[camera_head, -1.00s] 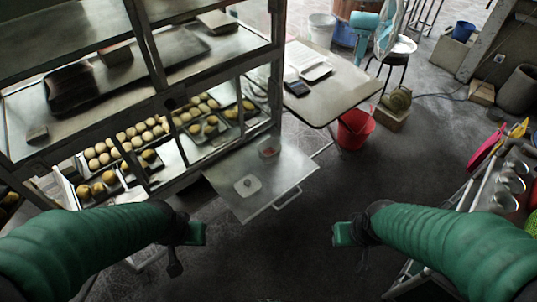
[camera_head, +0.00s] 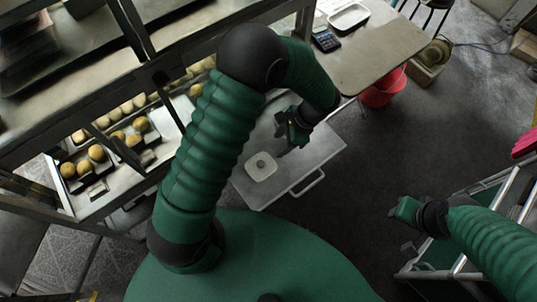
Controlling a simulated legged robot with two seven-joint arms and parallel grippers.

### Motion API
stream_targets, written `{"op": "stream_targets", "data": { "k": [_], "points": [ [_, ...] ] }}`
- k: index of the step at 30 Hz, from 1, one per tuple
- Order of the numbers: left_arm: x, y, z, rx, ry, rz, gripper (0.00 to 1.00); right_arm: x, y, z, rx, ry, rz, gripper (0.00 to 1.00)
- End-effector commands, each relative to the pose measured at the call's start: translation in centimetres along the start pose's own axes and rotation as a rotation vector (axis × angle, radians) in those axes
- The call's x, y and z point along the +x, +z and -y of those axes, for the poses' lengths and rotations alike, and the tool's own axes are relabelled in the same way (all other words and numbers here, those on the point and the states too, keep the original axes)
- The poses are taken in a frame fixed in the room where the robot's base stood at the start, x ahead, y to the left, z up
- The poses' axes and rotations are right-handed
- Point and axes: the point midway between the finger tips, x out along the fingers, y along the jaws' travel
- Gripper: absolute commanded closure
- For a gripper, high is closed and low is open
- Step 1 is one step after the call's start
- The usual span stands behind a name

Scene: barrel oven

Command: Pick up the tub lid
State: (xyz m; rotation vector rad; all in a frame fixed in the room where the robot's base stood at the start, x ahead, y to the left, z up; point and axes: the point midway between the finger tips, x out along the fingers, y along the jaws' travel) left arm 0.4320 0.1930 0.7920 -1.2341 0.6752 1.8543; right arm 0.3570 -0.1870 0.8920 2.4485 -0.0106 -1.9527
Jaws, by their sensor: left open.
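The tub lid (camera_head: 261,166) is a small white, rounded-square lid with a dark round knob in its middle. It lies flat on the grey metal shelf (camera_head: 318,151) that sticks out from the oven rack. My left gripper (camera_head: 285,138) is open above the shelf, up and to the right of the lid, apart from it in the picture. Its fingers are dark and small, and its height over the shelf is hard to tell. My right gripper (camera_head: 400,218) is at the lower right, far from the lid, and its jaws are unclear. No tub is visible on the shelf.
The rack (camera_head: 160,75) with trays of buns stands at the left. A table (camera_head: 375,50) with a calculator (camera_head: 326,41) is at the top. A red bucket (camera_head: 384,91) stands under it. A metal-framed cart (camera_head: 465,262) is at the lower right. The floor between is clear.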

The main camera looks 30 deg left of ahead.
Motion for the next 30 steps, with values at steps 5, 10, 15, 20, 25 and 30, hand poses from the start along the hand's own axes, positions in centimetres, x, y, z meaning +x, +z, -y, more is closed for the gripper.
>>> {"op": "stream_targets", "data": {
  "k": [5,10,15,20,25,30],
  "points": [
    [5.3,0.2,0.2,0.000,0.011,-0.001,0.48,0.7,0.2,0.0,0.001,0.000,0.000,0.64],
    [9.4,0.3,0.6,0.000,0.014,-0.007,0.48,1.2,0.3,0.0,0.001,0.000,0.000,0.64],
    [11.1,0.4,0.4,-0.001,0.012,-0.007,0.48,1.4,0.3,0.0,0.000,0.000,0.000,0.64],
    [13.9,0.1,0.1,-0.001,0.011,-0.005,0.48,1.8,0.4,0.0,0.000,0.000,0.000,0.64],
    [15.5,0.0,0.2,-0.002,0.008,-0.006,0.48,1.9,0.5,0.0,0.001,0.000,0.000,0.64],
    [15.5,0.1,0.3,-0.002,0.008,-0.008,0.48,1.9,0.5,0.0,0.001,0.000,0.000,0.64]
  ]
}}
